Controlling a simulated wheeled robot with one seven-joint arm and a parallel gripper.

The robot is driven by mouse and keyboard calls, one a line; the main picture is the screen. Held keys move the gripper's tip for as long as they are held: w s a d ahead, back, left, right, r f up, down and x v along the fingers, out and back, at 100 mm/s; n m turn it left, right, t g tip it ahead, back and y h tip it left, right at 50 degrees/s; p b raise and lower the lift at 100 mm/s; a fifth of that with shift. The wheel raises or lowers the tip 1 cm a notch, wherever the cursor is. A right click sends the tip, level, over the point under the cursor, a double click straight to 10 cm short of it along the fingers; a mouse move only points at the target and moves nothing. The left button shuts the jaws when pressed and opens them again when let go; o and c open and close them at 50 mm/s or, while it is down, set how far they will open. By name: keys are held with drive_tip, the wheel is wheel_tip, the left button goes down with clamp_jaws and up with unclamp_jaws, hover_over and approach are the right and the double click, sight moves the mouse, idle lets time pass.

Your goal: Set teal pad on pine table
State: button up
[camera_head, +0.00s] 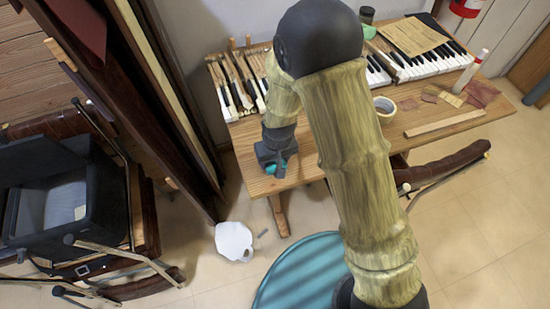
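The pine table (322,146) stands across the middle and right, its light wood top seen from above. My gripper (275,165) points down over the front left part of the tabletop. A small teal pad (276,170) shows right at the fingertips, mostly covered by the dark gripper body. I cannot tell whether the fingers are closed on the pad, or whether the pad touches the wood.
Piano keys (233,88) lie along the table's back left, with more keyboard sections (437,62) at the back right. A tape roll (384,106) and a wood strip (445,124) lie right of my arm. A white jug (234,241) is on the floor. Bare wood surrounds my gripper.

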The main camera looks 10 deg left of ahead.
drive_tip(key=o, duration=0.3)
drive_tip(key=shift+r, duration=0.15)
drive_tip(key=r, duration=0.4)
drive_tip(key=s+r, duration=0.1)
drive_tip(key=r, duration=0.3)
drive_tip(key=d+r, duration=0.1)
drive_tip(key=r, duration=0.3)
drive_tip(key=shift+s+p, duration=0.25)
drive_tip(key=shift+p, duration=0.15)
drive_tip(key=shift+s, duration=0.1)
